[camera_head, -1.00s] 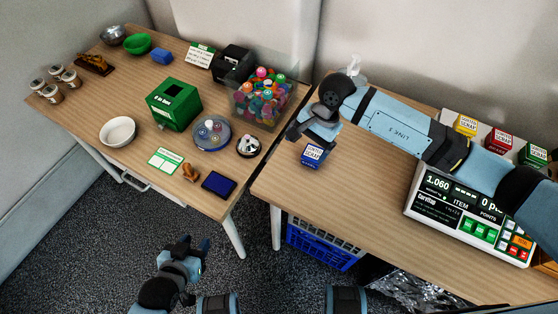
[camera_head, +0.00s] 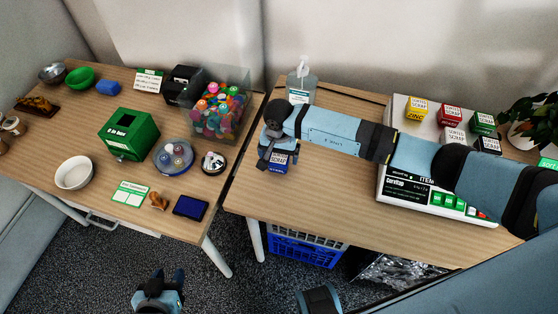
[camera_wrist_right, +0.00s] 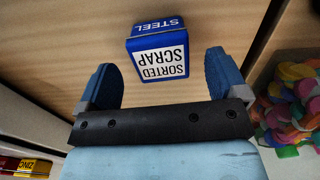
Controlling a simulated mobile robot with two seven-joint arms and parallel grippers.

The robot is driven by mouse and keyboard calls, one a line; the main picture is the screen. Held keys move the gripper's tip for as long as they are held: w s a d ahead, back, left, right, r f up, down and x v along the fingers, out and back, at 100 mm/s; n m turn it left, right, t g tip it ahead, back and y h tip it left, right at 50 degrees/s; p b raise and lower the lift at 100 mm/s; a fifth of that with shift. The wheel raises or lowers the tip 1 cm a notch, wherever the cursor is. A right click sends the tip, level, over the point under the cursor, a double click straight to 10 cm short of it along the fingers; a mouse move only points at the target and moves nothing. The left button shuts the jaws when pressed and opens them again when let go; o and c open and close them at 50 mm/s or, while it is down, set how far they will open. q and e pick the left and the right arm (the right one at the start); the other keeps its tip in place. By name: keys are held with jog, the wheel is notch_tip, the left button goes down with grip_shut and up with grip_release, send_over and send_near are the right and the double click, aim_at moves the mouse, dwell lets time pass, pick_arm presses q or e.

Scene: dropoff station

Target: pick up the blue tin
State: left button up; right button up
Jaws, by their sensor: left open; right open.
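The blue tin (camera_head: 279,167) is a small box with a white "sorted scrap" label, standing near the left end of the right-hand table (camera_head: 330,200). My right gripper (camera_head: 274,150) is above it and hides part of it in the head view. In the right wrist view the tin (camera_wrist_right: 158,52) lies ahead of the open right gripper (camera_wrist_right: 160,78), between the lines of its two blue fingers, with a gap on both sides. Its "steel" face shows there. My left gripper (camera_head: 165,285) is open and empty, low in front of the left table (camera_head: 130,185).
A pump bottle (camera_head: 301,85) stands behind the right gripper. A scale (camera_head: 430,200) and several other scrap boxes (camera_head: 452,115) are further right. A clear bin of colourful pieces (camera_head: 222,110) stands across the gap between the tables.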

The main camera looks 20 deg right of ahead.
aim_at(279, 158)
notch_tip(279, 158, down, 4)
jog(key=shift+w+r, duration=0.15)
jog(key=shift+r, duration=0.1)
jog(key=c, duration=1.1)
jog(key=shift+c, duration=0.3)
jog(key=shift+r, duration=0.15)
